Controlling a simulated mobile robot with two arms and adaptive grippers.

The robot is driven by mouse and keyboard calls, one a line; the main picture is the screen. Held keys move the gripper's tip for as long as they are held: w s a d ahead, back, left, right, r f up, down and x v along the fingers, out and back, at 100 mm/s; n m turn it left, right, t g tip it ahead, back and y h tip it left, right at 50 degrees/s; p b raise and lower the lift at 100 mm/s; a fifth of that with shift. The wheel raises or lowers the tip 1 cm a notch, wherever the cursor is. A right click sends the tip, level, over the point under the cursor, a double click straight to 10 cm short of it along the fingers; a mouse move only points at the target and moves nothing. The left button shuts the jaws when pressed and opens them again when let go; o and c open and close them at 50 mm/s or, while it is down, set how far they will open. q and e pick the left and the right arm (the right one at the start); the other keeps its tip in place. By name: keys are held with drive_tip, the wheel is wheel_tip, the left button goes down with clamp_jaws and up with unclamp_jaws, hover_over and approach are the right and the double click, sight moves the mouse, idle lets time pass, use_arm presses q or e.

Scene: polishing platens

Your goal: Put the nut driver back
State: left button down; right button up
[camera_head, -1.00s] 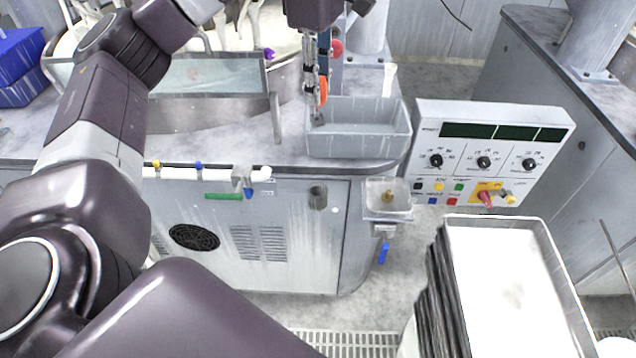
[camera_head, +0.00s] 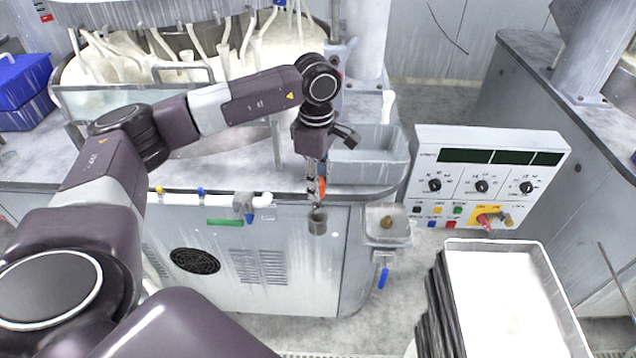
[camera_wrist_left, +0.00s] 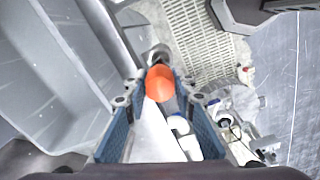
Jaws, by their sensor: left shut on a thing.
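The nut driver, with an orange handle (camera_head: 322,187), is in my left gripper (camera_head: 316,184) in front of the bench edge. In the left wrist view the orange handle (camera_wrist_left: 161,84) shows between the blue finger pads of my left gripper (camera_wrist_left: 160,98), which is shut on it. A small grey cup-shaped holder (camera_head: 317,224) is fixed to the cabinet front right below the gripper. I cannot tell whether the driver's lower end is inside the cup or just above it. My right gripper is not in view.
A grey plastic bin (camera_head: 370,168) stands on the bench close beside the gripper. A small tray with a tap (camera_head: 388,228) is right of the holder. A control panel (camera_head: 487,180) and stacked trays (camera_head: 510,300) stand further right. A white pipe with valves (camera_head: 190,198) runs left.

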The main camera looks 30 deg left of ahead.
use_arm(q)
drive_tip(key=shift+f, duration=0.55)
drive_tip(key=shift+f+b, duration=0.6)
drive_tip(key=shift+b, duration=0.05)
drive_tip(key=c, duration=1.6)
unclamp_jaws()
drive_tip(key=shift+r, duration=0.1)
